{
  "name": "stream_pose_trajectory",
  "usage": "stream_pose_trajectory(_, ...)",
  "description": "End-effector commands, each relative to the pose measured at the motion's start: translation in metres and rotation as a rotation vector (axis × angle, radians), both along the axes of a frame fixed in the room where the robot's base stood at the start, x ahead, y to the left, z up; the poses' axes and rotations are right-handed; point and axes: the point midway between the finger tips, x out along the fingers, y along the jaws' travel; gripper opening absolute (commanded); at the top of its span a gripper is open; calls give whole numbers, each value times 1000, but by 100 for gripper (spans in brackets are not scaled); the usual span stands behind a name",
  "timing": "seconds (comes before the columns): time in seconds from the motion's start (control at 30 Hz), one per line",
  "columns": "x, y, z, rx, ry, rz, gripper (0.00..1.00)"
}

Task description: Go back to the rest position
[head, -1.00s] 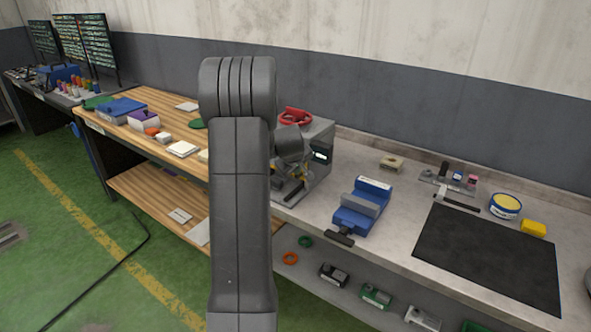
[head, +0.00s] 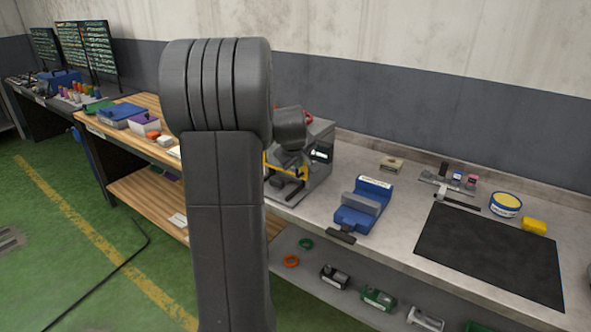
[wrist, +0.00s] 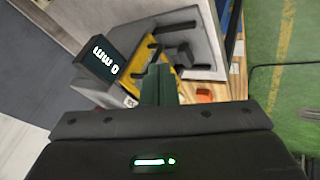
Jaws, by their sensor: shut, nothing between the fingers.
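My gripper (wrist: 158,85) is shut and empty, its dark fingers together in the wrist view. It points towards a grey machine with a yellow plate and a small lit display (wrist: 112,68). In the head view my arm stands upright in the middle, and my wrist is beside the front of the grey machine (head: 322,168). My fingers cannot be made out clearly there. Whether they touch the machine cannot be told.
A wooden bench (head: 125,135) with several small items is at left.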

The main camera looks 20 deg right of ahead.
Motion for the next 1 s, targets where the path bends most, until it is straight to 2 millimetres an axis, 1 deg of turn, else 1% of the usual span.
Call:
stream_pose_trajectory(0.2,-6,0,8,1,1,0,0)
stream_pose_trajectory(0.57,-5,0,6,0,2,0,0)
stream_pose_trajectory(0.73,4,0,-6,1,4,0,0)
stream_pose_trajectory(1.0,29,-1,-40,0,5,1,0)
